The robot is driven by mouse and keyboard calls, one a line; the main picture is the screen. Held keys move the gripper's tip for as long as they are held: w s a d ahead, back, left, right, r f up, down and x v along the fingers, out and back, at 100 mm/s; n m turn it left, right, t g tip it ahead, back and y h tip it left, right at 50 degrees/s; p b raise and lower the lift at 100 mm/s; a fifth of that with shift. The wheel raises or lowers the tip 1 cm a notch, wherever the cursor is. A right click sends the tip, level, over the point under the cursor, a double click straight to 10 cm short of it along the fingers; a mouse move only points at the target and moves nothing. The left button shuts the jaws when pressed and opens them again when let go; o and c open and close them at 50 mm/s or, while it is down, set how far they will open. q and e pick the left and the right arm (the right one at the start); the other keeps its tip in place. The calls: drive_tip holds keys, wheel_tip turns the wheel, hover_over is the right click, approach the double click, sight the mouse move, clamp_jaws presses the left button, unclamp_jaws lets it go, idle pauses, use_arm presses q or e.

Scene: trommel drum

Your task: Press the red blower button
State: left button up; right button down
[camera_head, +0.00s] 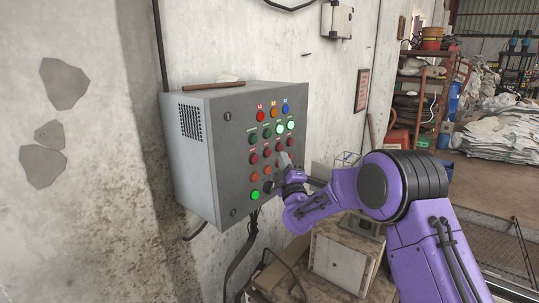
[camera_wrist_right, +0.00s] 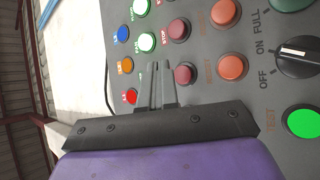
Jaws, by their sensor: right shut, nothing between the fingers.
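A grey control box (camera_head: 192,160) on the wall carries rows of round buttons and lamps. Several dark red buttons form one row, among them one at the left (camera_head: 253,159). Which one is the blower button cannot be read. My right gripper (camera_head: 284,160) is shut and empty, at the right part of the panel face, covering some buttons. In the wrist view my right gripper's fingertips (camera_wrist_right: 158,66) point at the panel between a green button (camera_wrist_right: 146,42) and a dark red button (camera_wrist_right: 183,73). Contact cannot be told. My left gripper is not in view.
Red, orange and blue lamps (camera_head: 274,112) sit along the panel top. Orange buttons (camera_wrist_right: 232,67), a black selector knob (camera_wrist_right: 300,57) and a lit green TEST button (camera_wrist_right: 303,122) are nearby. A white box (camera_head: 340,262) stands below; cables hang under the control box.

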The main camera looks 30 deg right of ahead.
drive_tip(key=s, duration=0.1)
drive_tip(key=s+d, duration=0.1)
drive_tip(key=s, duration=0.1)
drive_tip(key=shift+d, duration=0.1)
drive_tip(key=shift+w, duration=0.1)
idle(0.7)
drive_tip(key=s+a+f+m+g+y+b, duration=0.1)
drive_tip(key=s+a+f+m+g, duration=0.25)
drive_tip(key=f, duration=0.65)
drive_tip(key=s+a+f+m+g, duration=0.15)
drive_tip(key=s+f+m, duration=0.25)
drive_tip(key=f+m, duration=0.4)
drive_tip(key=s+a+f+m+g+y+b, duration=0.1)
drive_tip(key=s+f+m+g, duration=0.3)
drive_tip(key=f, duration=0.7)
drive_tip(key=s+a+f+g, duration=0.2)
drive_tip(key=s+f, duration=0.5)
drive_tip(key=s, duration=0.4)
drive_tip(key=s+a+f+m+g+y+b, duration=0.1)
drive_tip(key=s+a+f+g, duration=0.1)
drive_tip(key=s+f+g, duration=0.2)
drive_tip(key=s+a+f+m+g, duration=0.1)
drive_tip(key=s+a+f+g, duration=0.1)
drive_tip(key=s+f, duration=0.8)
drive_tip(key=s+g, duration=0.1)
drive_tip(key=s, duration=0.7)
drive_tip(key=shift+f+g+b, duration=0.3)
drive_tip(key=shift+g, duration=0.1)
